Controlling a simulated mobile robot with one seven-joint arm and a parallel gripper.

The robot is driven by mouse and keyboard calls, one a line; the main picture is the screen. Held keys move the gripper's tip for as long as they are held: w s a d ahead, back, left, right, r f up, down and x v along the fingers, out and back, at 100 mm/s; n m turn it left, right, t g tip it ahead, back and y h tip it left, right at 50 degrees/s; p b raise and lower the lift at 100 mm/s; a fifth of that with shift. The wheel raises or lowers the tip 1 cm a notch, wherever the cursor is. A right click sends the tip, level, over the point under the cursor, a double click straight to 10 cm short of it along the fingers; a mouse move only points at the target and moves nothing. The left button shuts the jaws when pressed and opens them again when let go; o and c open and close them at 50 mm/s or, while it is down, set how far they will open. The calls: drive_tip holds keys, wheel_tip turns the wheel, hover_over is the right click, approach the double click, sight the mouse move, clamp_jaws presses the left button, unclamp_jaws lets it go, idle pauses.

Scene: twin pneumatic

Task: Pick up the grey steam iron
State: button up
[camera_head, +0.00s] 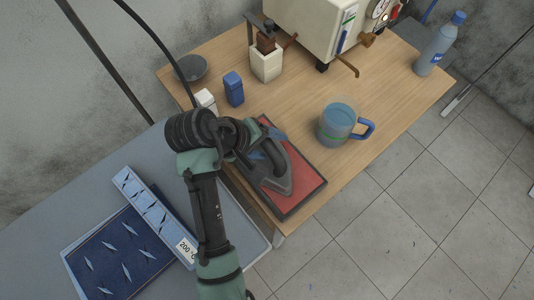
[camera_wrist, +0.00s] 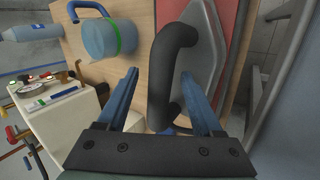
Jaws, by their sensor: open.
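The grey steam iron (camera_head: 299,172) lies on a red pad with a dark edge (camera_head: 312,188) at the near corner of the wooden table. My gripper (camera_head: 262,150) is at the iron's handle, and my arm hides part of the iron in the head view. In the wrist view the iron's grey body (camera_wrist: 205,45) rests on the red pad (camera_wrist: 228,40). Its black handle (camera_wrist: 160,85) rises between the two blue fingers of my gripper (camera_wrist: 158,85). The fingers are apart, with a gap visible on each side of the handle.
A clear mug with a blue handle (camera_head: 338,122) stands right of the iron. A blue box (camera_head: 234,88), a white box (camera_head: 206,100), a grinder (camera_head: 265,62), a coffee machine (camera_head: 315,30), a bowl (camera_head: 190,68) and a bottle (camera_head: 440,45) stand farther back. The table front right is clear.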

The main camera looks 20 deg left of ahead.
drive_tip(key=shift+w+d+f, duration=0.1)
drive_tip(key=shift+f, duration=0.1)
clamp_jaws()
idle(1.2)
drive_tip(key=shift+w+r, duration=0.2)
drive_tip(key=shift+r, duration=0.05)
